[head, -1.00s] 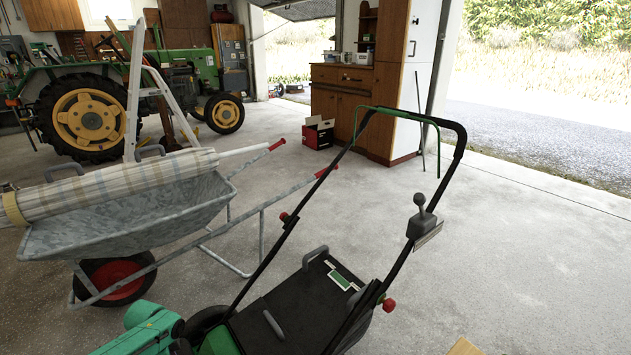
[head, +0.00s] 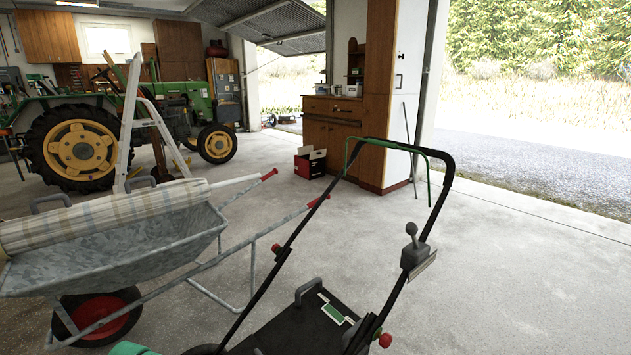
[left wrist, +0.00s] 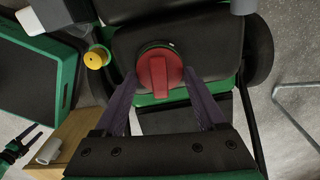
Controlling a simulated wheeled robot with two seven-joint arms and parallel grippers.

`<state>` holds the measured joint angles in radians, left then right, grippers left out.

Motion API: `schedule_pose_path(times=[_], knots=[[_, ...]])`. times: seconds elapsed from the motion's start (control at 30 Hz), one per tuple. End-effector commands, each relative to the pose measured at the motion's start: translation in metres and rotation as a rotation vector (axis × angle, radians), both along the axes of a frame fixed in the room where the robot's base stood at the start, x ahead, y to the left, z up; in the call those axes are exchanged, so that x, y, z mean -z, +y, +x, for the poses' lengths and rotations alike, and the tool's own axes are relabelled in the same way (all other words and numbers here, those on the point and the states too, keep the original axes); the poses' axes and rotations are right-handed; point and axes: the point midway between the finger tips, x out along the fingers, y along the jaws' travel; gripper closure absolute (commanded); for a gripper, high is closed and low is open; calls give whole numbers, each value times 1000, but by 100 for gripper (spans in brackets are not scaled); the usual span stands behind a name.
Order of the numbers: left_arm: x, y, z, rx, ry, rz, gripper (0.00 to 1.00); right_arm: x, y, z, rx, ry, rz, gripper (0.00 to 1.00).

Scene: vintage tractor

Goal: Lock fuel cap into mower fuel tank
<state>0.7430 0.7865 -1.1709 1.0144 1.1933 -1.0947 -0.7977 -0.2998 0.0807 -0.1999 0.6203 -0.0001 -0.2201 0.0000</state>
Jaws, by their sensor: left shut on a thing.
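The red fuel cap (left wrist: 160,76) shows in the left wrist view, a round disc with a raised grip bar. It sits at a dark round opening on the mower body (left wrist: 205,50). My left gripper (left wrist: 161,85) has its two dark fingers on either side of the cap and is shut on it. I cannot tell whether the cap is seated or turned in the opening. In the head view the mower (head: 325,325) shows only its handle and rear dark cover; the tank area is below the frame. No gripper shows in the head view.
A yellow round knob (left wrist: 96,58) and a wooden block (left wrist: 70,135) lie left of the cap in the left wrist view. A wheelbarrow (head: 130,255) stands left of the mower, a tractor (head: 120,140) behind. Floor to the right is clear.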

Motion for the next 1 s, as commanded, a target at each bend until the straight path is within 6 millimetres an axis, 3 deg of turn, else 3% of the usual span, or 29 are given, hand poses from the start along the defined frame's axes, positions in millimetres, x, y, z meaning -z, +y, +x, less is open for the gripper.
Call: schedule_pose_path(times=[0.03,0.07,0.1,0.33,0.47,1.0], knots=[[1,-1,-1,-63,2,-2,100,0,0,0,0,0,0,21],[0,0,0,-57,1,-2,15,0,0,0,0,0,0,21],[0,0,0,-54,2,-1,0,0,0,0,0,0,0,21],[0,0,0,-53,1,-1,0,0,0,0,0,0,0,21],[-11,0,0,-53,-1,-2,0,-6,0,0,0,0,0,21],[-127,1,0,-52,-1,1,0,-41,0,0,0,0,0,21]])
